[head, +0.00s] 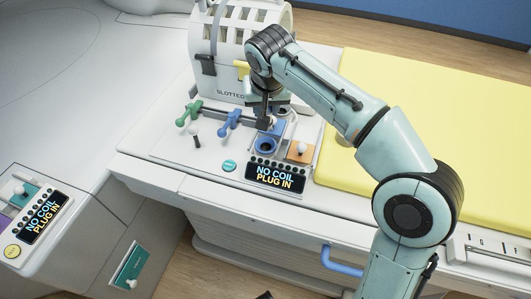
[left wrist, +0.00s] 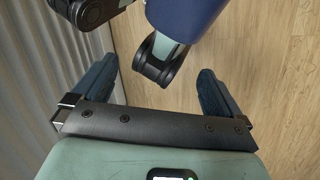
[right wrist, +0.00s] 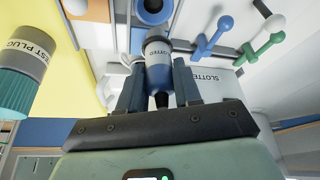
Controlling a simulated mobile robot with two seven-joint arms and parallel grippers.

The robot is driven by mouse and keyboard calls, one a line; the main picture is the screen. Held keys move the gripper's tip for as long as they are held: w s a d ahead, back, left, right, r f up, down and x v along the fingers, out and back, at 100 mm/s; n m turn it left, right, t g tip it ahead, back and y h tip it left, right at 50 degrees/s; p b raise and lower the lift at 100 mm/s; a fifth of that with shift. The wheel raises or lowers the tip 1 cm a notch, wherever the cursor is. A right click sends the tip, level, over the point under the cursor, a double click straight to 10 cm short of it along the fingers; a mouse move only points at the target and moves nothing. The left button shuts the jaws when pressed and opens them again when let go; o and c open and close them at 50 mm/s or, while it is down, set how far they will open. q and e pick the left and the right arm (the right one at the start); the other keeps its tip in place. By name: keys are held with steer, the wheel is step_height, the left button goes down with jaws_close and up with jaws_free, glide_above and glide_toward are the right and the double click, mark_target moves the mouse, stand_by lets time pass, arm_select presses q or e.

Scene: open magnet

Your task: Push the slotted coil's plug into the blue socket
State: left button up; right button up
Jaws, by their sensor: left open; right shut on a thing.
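The white slotted coil (head: 238,30), lettered "SLOTTED", stands at the back of the white ledge. My right gripper (right wrist: 157,75) is shut on the slotted coil's plug (right wrist: 158,52), a grey and blue cylinder with a lettered band. The blue socket (right wrist: 153,9) lies just beyond the plug's front end, seemingly apart from it. In the head view the blue socket (head: 267,146) shows as an open ring, with my right gripper (head: 264,122) just behind it, partly hidden by the arm. My left gripper (left wrist: 152,75) is open and empty above the wooden floor.
Green (head: 188,113) and blue (head: 231,122) handles stand left of the socket. An orange pad (head: 300,151) is at its right. A display (head: 275,178) in front reads "NO COIL PLUG IN". A grey and green test plug (right wrist: 22,65) is in the right wrist view. A yellow mattress (head: 440,110) lies right.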

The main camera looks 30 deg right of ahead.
steer(key=shift+f+b, duration=1.85)
steer(key=shift+f, duration=0.95)
arm_select(q)
steer(key=f, duration=0.1)
steer(key=w+f, duration=0.1)
steer(key=f, duration=0.1)
steer(key=shift+w+f+t, duration=0.15)
steer(key=shift+w+t, duration=0.15)
steer(key=shift+s+f+b, duration=0.15)
steer(key=shift+f+b, duration=0.95)
steer(key=shift+f, duration=0.2)
arm_select(e)
steer(key=shift+f, duration=1.65)
steer(key=o, duration=1.2)
steer(key=shift+c, duration=0.2)
